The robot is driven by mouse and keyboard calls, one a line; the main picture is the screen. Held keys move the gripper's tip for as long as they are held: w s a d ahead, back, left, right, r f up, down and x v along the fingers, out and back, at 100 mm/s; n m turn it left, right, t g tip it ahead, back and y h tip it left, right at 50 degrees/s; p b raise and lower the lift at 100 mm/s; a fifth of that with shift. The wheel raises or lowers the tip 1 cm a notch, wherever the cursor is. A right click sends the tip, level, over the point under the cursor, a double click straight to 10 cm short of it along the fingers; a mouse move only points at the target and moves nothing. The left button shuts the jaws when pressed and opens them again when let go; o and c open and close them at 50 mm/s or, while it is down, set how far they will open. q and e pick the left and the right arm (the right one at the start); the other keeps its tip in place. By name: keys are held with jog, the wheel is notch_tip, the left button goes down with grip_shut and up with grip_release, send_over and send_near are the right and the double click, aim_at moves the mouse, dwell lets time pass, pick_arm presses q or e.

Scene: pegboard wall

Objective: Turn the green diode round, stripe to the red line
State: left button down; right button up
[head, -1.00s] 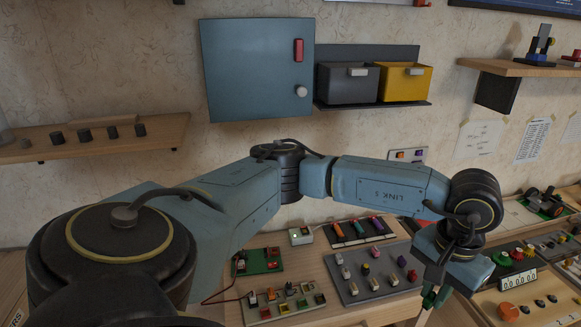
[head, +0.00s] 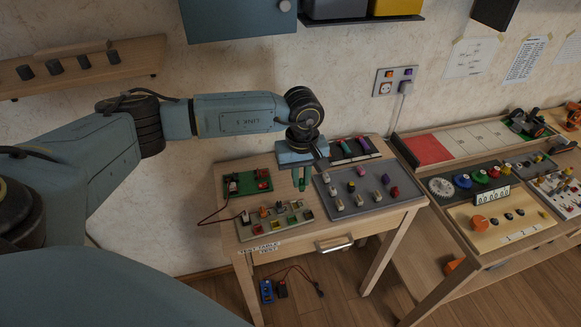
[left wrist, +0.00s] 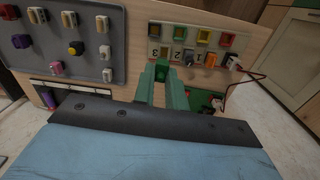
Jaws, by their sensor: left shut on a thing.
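My left gripper (head: 302,184) hangs between the numbered board and the grey tray in the head view. In the left wrist view, its two green fingers (left wrist: 163,80) are shut on the small green diode (left wrist: 160,71). The diode's stripe is too small to make out. The numbered board (head: 262,233) carries several coloured parts; in the left wrist view the board (left wrist: 165,31) lies just beyond the fingertips. I cannot make out a red line on it. My right gripper is in neither view.
The grey tray (head: 345,209) with several small parts lies right of the gripper. A green circuit board (head: 248,191) with red parts is behind the numbered board, with a red wire at the table's left. The table's drawer handle (head: 335,245) is at its front.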

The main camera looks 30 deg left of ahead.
pick_arm(q)
jog(key=a+f+n, duration=0.1)
jog(key=a+f, duration=0.1)
jog(key=b, duration=0.4)
send_over(295, 206)
jog(key=shift+f, duration=2.5)
jog(key=shift+p, duration=0.3)
jog(key=shift+b, duration=0.3)
jog(key=shift+f+b, duration=0.8)
jog(key=shift+f, duration=0.1)
jog(key=c, duration=1.3)
grip_release()
jog(key=shift+c, duration=0.2)
jog(key=shift+r+p, duration=1.65)
jog(key=shift+r, duration=0.9)
